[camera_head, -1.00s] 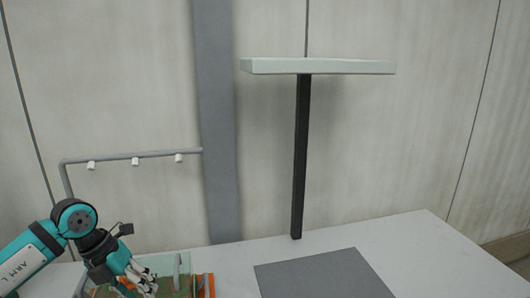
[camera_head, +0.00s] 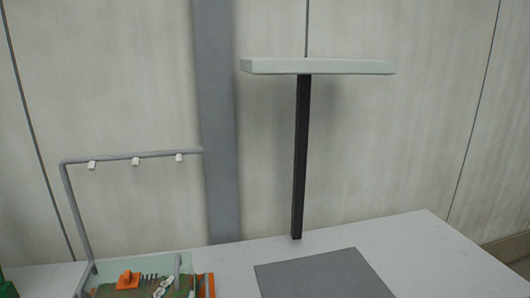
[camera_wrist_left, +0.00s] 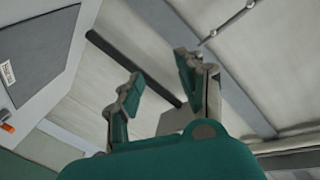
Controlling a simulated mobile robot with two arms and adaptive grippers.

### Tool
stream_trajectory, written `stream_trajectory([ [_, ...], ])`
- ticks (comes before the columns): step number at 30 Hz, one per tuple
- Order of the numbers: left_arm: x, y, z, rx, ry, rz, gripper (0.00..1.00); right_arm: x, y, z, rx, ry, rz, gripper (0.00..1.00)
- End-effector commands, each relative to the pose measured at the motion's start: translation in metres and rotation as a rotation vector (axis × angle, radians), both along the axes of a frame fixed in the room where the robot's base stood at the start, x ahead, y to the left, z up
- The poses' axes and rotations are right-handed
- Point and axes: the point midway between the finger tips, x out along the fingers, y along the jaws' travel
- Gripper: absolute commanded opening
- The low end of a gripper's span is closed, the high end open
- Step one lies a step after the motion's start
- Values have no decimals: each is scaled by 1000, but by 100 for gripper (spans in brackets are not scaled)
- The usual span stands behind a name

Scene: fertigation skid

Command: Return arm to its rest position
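My left gripper (camera_wrist_left: 158,68) shows in the left wrist view, with its two fingers spread apart and nothing between them. In the head view the left gripper and forearm do not show. A sliver of green at the far left edge of that view is too small to tell. My right gripper shows in neither view.
A clear-walled tray (camera_head: 186,264) with brown-green filling, white pieces and orange parts stands at the lower left. A grey pipe frame (camera_head: 130,155) with white nozzles rises behind it. A grey mat (camera_head: 320,275) lies on the white table (camera_head: 425,250). A dark post (camera_head: 300,160) carries a pale shelf (camera_head: 318,67).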

Motion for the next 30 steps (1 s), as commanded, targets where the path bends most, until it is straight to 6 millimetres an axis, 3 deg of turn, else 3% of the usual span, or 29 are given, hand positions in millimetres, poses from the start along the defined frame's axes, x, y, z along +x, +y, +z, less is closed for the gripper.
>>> stream_trajectory([
  [1, -20, 12, -34, -59, 148, 69, 38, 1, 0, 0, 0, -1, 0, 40],
  [3, -49, 24, -76, -118, 340, 144, 38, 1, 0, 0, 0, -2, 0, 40],
  [7, -104, 33, -130, -186, 625, 225, 38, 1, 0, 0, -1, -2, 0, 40],
  [12, -167, 31, -169, -238, 892, 268, 38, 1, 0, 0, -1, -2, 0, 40],
  [20, -251, 22, -196, -288, 1207, 284, 38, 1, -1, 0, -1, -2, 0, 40],
  [21, -256, 20, -203, -289, 1235, 285, 38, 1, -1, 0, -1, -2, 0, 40],
  [30, -238, 18, -289, -277, 1260, 288, 38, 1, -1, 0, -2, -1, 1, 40],
])
